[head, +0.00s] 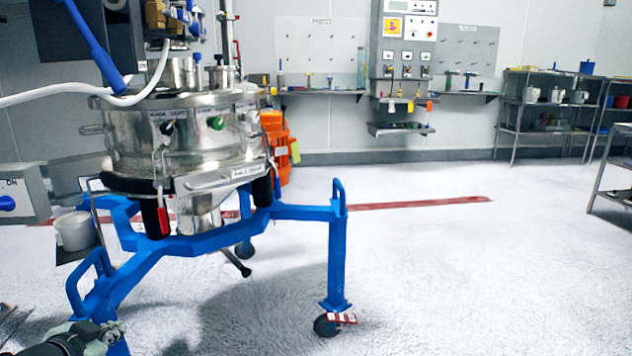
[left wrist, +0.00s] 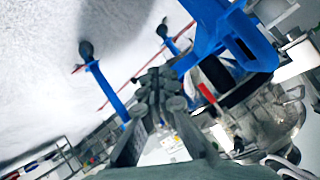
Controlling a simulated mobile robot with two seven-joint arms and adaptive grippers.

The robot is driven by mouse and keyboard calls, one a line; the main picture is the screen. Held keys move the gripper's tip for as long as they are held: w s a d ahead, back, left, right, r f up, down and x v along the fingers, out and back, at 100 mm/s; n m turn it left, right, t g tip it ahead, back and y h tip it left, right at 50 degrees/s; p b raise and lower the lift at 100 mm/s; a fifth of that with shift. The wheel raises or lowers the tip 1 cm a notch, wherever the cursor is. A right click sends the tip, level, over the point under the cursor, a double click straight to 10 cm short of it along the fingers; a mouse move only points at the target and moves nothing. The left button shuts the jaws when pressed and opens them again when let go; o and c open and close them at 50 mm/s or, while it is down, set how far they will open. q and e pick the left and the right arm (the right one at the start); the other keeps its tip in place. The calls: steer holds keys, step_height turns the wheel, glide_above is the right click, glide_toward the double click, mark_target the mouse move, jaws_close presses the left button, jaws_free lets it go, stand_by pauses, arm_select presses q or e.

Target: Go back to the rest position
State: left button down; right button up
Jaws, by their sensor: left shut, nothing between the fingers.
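My left gripper (head: 108,332) shows at the bottom left of the head view, low beside the near leg of the blue sifter frame. In the left wrist view its fingers (left wrist: 155,82) are together with nothing between them. The steel powder sifter (head: 190,140) stands on its blue wheeled frame (head: 337,250) at the left of the head view. It also shows tilted in the left wrist view (left wrist: 268,118), to the right of the fingers. My right gripper is not in view.
A white cup (head: 74,231) sits on a small side shelf at the left. A control panel (head: 404,60) and wall shelves (head: 465,94) are at the back. Metal racks (head: 545,135) stand at the right. The white floor (head: 470,270) is clear right of the frame.

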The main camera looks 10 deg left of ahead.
arm_select(q)
steer(key=s+d+f+n+g, duration=0.1)
steer(key=s+d+f+g, duration=0.3)
steer(key=s+d+f, duration=0.4)
steer(key=s+d+f+n+g+h+p, duration=0.1)
steer(key=s+d+f+g, duration=0.3)
steer(key=s+d+f, duration=0.5)
steer(key=s+f, duration=0.3)
steer(key=f, duration=0.3)
steer(key=shift+s+d+f+g, duration=0.2)
steer(key=shift+s+f+g, duration=0.1)
steer(key=shift+s, duration=0.1)
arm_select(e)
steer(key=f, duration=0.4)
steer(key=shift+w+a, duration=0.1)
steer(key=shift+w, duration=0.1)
